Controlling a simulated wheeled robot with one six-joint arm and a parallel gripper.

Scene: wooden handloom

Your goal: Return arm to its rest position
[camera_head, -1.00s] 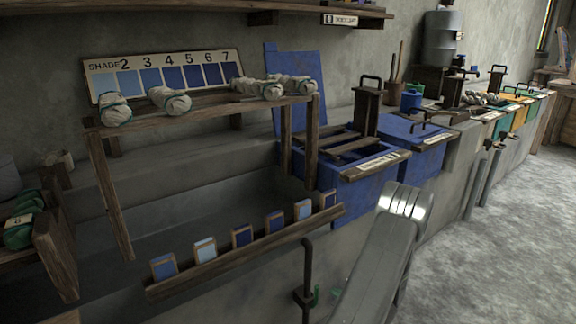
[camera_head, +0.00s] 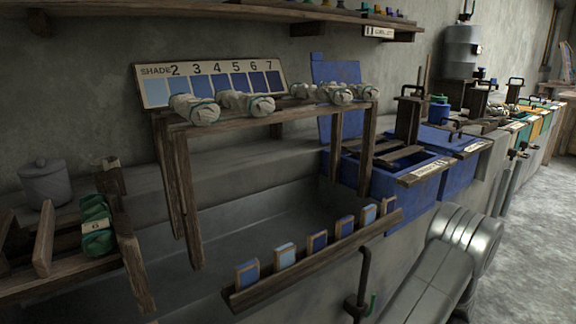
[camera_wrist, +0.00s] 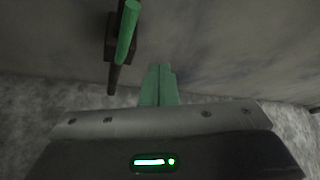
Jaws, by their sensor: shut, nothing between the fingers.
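My gripper (camera_wrist: 158,85) shows in the wrist view as two green fingers side by side, shut and empty. It points toward a grey wall surface, and a green-handled tap (camera_wrist: 127,30) is just ahead to its left, apart from the fingers. In the head view my grey arm lies at the lower right, in front of the trough's outer wall. The gripper itself is hidden or out of frame there.
A dark pipe (camera_head: 363,270) stands beside my arm. A wooden rail with shade cards (camera_head: 315,262) runs along the trough (camera_head: 255,220). Blue vats (camera_head: 405,180) stand behind. Open floor (camera_head: 540,215) lies at right.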

